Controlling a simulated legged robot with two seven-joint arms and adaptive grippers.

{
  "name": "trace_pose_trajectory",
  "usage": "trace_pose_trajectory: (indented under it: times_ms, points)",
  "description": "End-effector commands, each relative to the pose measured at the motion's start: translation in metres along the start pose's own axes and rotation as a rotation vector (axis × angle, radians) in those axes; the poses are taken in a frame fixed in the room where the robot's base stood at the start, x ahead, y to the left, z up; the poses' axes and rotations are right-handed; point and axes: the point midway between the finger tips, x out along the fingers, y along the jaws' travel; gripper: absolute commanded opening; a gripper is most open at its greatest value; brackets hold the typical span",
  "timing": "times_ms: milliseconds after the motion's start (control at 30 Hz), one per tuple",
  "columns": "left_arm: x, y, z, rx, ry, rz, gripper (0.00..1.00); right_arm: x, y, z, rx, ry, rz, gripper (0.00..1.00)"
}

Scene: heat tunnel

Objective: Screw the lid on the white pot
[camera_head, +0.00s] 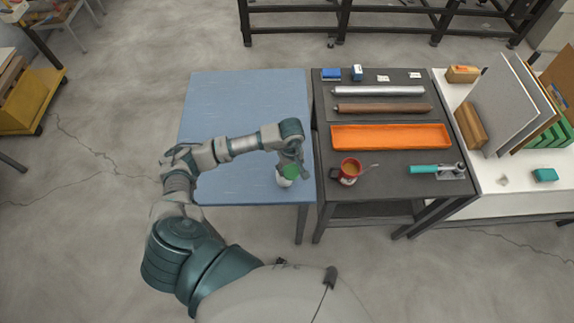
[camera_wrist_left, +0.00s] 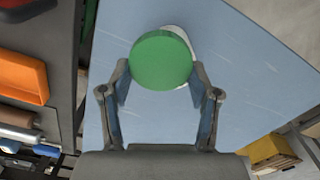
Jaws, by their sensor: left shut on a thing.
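The white pot (camera_head: 284,182) stands on the blue table, near its right front edge. In the left wrist view only a white sliver of the pot (camera_wrist_left: 178,32) shows behind the lid. The green lid (camera_head: 290,171) is at the top of the pot. In the left wrist view the lid (camera_wrist_left: 160,60) is a round green disc between the fingers. I cannot tell whether it is seated on the pot's rim. My left gripper (camera_wrist_left: 160,90) is shut on the lid from above, with a finger on each side. It also shows in the head view (camera_head: 291,165). My right gripper is not in view.
The blue table (camera_head: 245,100) is otherwise clear. Beside it on the right, a dark table (camera_head: 390,195) holds a red mug (camera_head: 349,171), an orange tray (camera_head: 390,148), a brown roller (camera_head: 383,108), a silver roller (camera_head: 378,91) and a green-handled tool (camera_head: 425,169).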

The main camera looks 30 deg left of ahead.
Motion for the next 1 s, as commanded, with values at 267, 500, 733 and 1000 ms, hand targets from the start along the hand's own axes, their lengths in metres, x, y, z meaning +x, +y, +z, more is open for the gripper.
trace_pose_trajectory:
  times_ms: [267, 500, 733, 1000]
  points:
    - [0.003, -0.008, -0.011, -0.003, -0.008, 0.005, 0.43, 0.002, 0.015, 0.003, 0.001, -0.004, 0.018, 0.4]
    - [0.003, -0.012, -0.016, -0.003, -0.011, 0.006, 0.43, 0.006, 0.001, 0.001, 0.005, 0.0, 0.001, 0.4]
    - [0.001, -0.013, -0.019, -0.003, -0.012, 0.007, 0.43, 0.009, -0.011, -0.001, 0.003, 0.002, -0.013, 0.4]
    - [0.001, -0.016, -0.022, -0.002, -0.017, 0.01, 0.43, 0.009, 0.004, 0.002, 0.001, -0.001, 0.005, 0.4]
